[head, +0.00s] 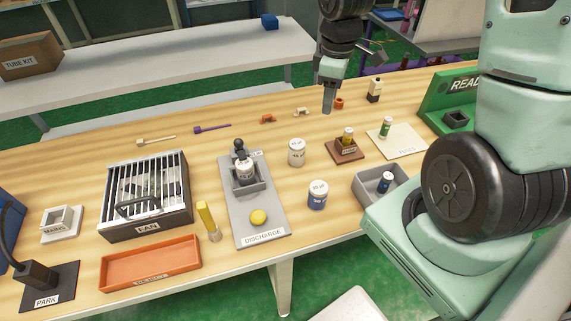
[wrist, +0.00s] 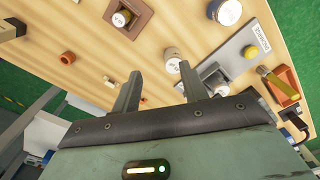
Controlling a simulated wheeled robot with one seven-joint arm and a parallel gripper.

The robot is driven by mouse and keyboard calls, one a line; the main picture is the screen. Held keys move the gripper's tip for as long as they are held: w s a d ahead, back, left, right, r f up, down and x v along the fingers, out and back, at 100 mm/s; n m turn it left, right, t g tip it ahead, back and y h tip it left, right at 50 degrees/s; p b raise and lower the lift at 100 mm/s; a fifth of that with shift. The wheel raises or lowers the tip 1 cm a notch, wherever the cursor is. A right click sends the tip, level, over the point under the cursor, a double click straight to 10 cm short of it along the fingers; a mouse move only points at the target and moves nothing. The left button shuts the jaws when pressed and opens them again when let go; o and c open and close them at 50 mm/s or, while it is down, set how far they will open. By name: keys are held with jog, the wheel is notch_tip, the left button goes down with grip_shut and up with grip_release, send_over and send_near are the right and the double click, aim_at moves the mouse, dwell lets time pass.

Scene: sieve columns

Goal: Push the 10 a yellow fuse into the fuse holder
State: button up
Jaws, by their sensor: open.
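A yellow fuse (head: 347,134) stands upright in a brown block that looks like the fuse holder (head: 345,152), right of the table's middle. How deep it sits I cannot tell. In the wrist view the holder (wrist: 144,14) is near the top edge, with the fuse (wrist: 121,18) in it, seen from above. My gripper (head: 328,108) points down behind and left of the holder, apart from it. In the wrist view its two fingers (wrist: 159,78) are spread, with nothing between them.
A green-banded cylinder (head: 386,127) stands on a pale mat (head: 408,142). A grey bin (head: 366,194) holds a blue one. White jars (head: 297,152) and a grey discharge plate (head: 274,226) stand left of the holder. Small orange (head: 268,119) and beige pieces lie behind.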

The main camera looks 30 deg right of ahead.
jog(key=s+a+r, duration=0.2)
jog(key=s+a, duration=0.1)
jog(key=a, duration=0.5)
jog(key=s+a+r, duration=0.2)
jog(key=s+a, duration=0.2)
jog(key=a, duration=0.5)
jog(key=s+a+r, duration=0.2)
jog(key=s+a, duration=0.6)
jog(key=s, duration=0.3)
jog(key=shift+s, duration=0.15)
